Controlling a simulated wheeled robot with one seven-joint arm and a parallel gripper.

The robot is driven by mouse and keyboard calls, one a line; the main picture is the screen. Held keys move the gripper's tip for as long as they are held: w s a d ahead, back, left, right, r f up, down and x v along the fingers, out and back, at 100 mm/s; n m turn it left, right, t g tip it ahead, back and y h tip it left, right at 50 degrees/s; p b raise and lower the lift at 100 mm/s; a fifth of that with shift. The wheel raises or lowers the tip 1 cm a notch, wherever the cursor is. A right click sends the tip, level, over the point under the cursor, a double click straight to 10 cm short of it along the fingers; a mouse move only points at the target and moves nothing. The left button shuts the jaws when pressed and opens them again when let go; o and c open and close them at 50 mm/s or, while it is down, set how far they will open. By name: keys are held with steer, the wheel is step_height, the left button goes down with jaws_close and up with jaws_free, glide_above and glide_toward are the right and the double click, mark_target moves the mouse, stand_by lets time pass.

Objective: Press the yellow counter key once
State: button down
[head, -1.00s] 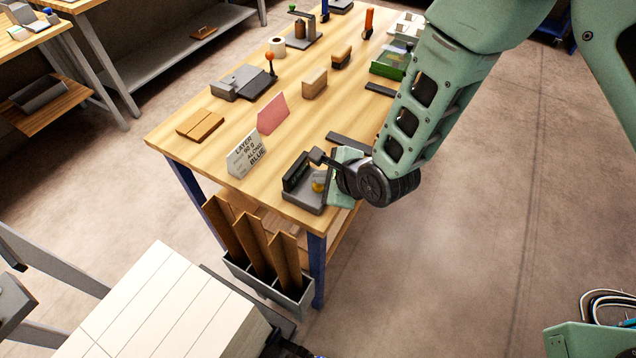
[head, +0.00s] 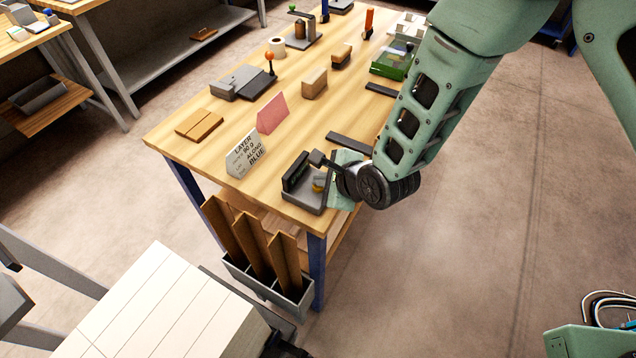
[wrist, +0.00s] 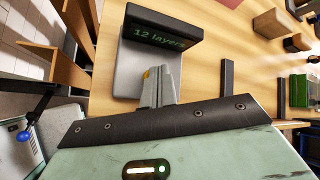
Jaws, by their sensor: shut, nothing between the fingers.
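The counter (head: 303,196) is a grey box with a raised dark display at the near corner of the wooden table. In the wrist view its display (wrist: 165,35) reads "12 layers" in green. The yellow key (head: 318,185) is partly hidden by my gripper; only a small yellow edge (wrist: 147,73) shows beside the fingertips in the wrist view. My gripper (head: 329,183) is shut and empty, with its fingertips (wrist: 160,72) over the counter at the key. I cannot tell whether they touch the key or how far it is pressed.
A sign card (head: 246,154) and a pink card (head: 272,113) stand behind the counter. A dark bar (head: 351,143) lies close to my gripper. A grey bin (head: 268,286) with brown boards hangs at the table end; a white stack (head: 165,310) is at lower left.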

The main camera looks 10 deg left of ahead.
stand_by(0.4)
steer(key=shift+r+p, duration=0.55)
steer(key=shift+r, duration=0.35)
steer(key=shift+r+p, duration=1.55)
steer(key=shift+r, duration=0.95)
steer(key=s+d+r+n+g+h+b, duration=0.2)
steer(key=s+d+r+n, duration=0.4)
steer(key=s+d+n, duration=0.4)
steer(key=s+d+r+n+g+h+b, duration=0.3)
steer(key=s+d+n, duration=0.6)
steer(key=n, duration=0.5)
step_height(320, 180, up, 3)
steer(key=d+h+b, duration=0.1)
steer(key=d+b, duration=0.1)
steer(key=shift+s+d+g+h+b, duration=0.15)
steer(key=shift+s+g+h+b, duration=0.15)
steer(key=shift+s, duration=0.1)
